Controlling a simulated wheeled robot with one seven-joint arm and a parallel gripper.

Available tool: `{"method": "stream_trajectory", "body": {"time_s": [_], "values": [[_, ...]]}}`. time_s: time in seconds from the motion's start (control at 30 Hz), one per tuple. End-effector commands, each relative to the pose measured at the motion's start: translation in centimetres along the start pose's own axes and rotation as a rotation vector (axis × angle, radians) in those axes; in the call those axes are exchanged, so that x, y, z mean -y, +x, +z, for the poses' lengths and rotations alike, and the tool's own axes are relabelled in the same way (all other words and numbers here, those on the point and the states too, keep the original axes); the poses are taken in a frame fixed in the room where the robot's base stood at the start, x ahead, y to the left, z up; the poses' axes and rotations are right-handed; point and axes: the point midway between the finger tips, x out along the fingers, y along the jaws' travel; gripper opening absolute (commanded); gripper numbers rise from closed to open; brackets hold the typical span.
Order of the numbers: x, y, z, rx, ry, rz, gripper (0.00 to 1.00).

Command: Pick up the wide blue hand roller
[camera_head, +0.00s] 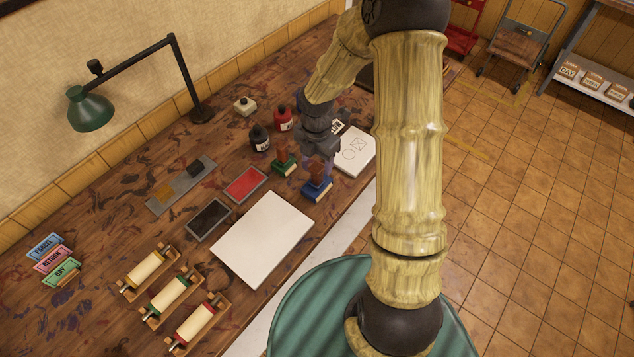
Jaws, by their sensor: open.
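The only blue hand tool I make out is a wide blue block (318,190) with a brown upright handle, on the wooden bench right of centre. It looks more like a stamp than a roller. Whether the fingers touch or straddle the handle cannot be told. A smaller green block with a brown handle (286,163) stands just left of it. Three cream rollers in wooden holders lie at the front left, with yellow (147,270), green (171,297) and red (197,325) ends.
A white sheet (262,240), red pad (245,183) and dark pad (209,220) lie nearby. Black (260,138) and red (283,118) bottles stand behind. A green lamp (91,109) overhangs the back left.

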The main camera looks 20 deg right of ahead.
Motion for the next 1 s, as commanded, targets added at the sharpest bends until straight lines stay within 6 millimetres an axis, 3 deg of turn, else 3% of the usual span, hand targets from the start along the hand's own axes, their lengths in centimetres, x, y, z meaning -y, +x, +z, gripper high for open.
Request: {"method": "stream_trajectory", "body": {"time_s": [0.1, 0.47, 0.83, 1.0], "values": [[0.0, 0.8, 0.0, 0.000, -0.001, 0.000, 0.58], [0.0, 1.1, 0.0, 0.000, -0.001, -0.001, 0.58], [-0.1, 5.3, 0.2, -0.001, -0.001, -0.002, 0.58], [-0.1, 6.1, 0.2, 0.001, 0.000, 0.001, 0.58]]}}
